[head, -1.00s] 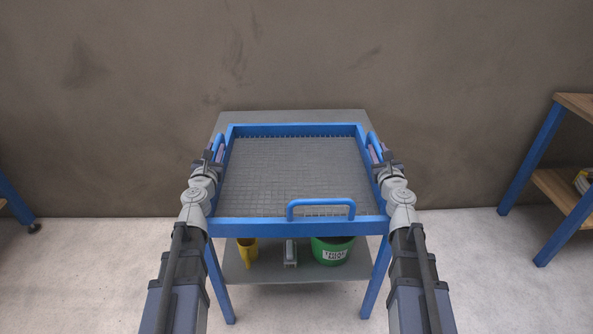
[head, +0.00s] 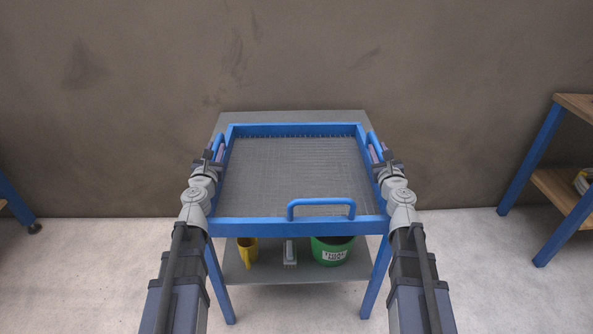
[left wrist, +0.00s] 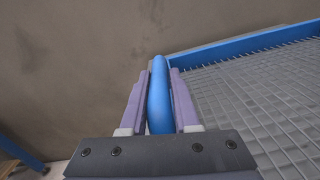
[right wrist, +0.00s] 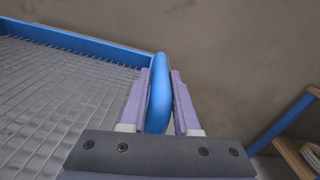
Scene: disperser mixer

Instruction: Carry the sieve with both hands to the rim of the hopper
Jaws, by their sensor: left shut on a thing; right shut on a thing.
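The sieve (head: 292,227) is a blue rectangular frame with a wire mesh and a blue loop handle on its near side. It lies level at the grey-topped stand in the head view. My left gripper (head: 216,153) is shut on the sieve's left side handle, and the blue bar shows between its fingers in the left wrist view (left wrist: 159,95). My right gripper (head: 377,152) is shut on the right side handle, also between the fingers in the right wrist view (right wrist: 159,95). I cannot tell whether the sieve touches the top beneath. No hopper shows in these views.
The stand's grey top (head: 290,116) shows behind the sieve. Its lower shelf (head: 300,272) holds a yellow jug (head: 247,250), a brush (head: 290,254) and a green bucket (head: 331,249). A wooden-topped blue bench (head: 548,150) stands at right. A wall rises behind.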

